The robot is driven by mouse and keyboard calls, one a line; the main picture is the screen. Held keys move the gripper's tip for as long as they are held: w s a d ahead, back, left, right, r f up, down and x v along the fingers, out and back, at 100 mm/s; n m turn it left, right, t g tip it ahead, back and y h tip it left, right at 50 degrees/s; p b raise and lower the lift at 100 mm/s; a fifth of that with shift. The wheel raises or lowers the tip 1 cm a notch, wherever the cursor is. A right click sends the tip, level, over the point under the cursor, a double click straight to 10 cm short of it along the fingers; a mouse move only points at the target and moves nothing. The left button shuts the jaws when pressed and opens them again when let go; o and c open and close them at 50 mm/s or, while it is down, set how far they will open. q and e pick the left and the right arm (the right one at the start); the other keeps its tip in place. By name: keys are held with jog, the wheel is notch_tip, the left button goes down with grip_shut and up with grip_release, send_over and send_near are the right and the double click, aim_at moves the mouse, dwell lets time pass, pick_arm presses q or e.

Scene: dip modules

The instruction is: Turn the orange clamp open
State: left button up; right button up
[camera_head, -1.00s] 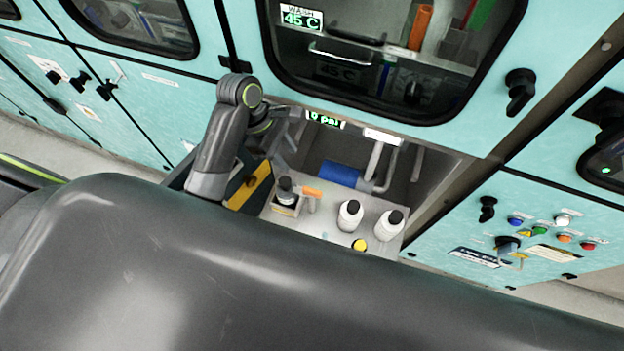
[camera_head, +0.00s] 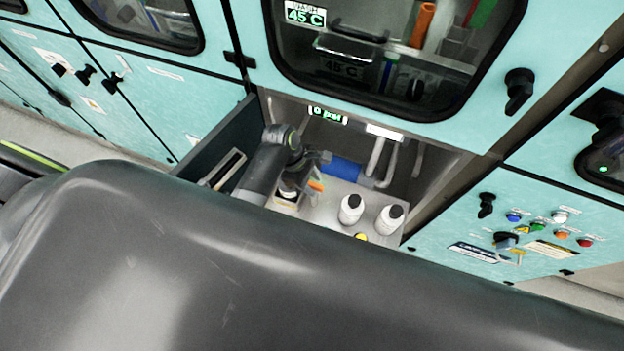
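The orange clamp (camera_head: 316,185) shows as a small orange piece in the open alcove, beside a small dark-topped fitting (camera_head: 287,190). My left arm comes in from the left, and its gripper (camera_head: 318,168) is right at the clamp and partly covers it. I cannot tell whether the fingers touch the clamp or how far apart they are. My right gripper is not in view.
Two white bottles with dark caps (camera_head: 350,208) (camera_head: 389,219) stand on the alcove's shelf to the right. A blue cylinder (camera_head: 344,170) with grey pipes lies behind. A display reading 0 psi (camera_head: 328,116) sits above. My own grey body covers the lower picture.

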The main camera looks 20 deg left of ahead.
pick_arm(q)
jog(key=shift+f, duration=0.1)
jog(key=shift+c, duration=0.2)
grip_shut()
jog(key=shift+m, duration=0.3)
jog(key=m+g, duration=0.1)
jog(key=m, duration=0.2)
jog(key=shift+w+d+g, duration=0.1)
jog(key=shift+g, duration=0.2)
jog(key=m+g+y, duration=0.1)
jog(key=m, duration=0.4)
jog(key=shift+w+d, duration=0.1)
jog(key=shift+w, duration=0.05)
jog(key=m+y, duration=0.1)
jog(key=m, duration=0.1)
jog(key=m+g, duration=0.1)
jog(key=m, duration=0.1)
jog(key=shift+d+m+y, duration=0.1)
jog(key=shift+m+y, duration=0.2)
jog(key=shift+y, duration=0.1)
jog(key=shift+d+m+g+y, duration=0.15)
jog(key=shift+m+y, duration=0.25)
jog(key=shift+m, duration=0.75)
jog(key=shift+a+m+g+y, duration=0.15)
jog(key=shift+m+y, duration=0.25)
jog(key=shift+m, duration=0.75)
jog(key=shift+d, duration=0.1)
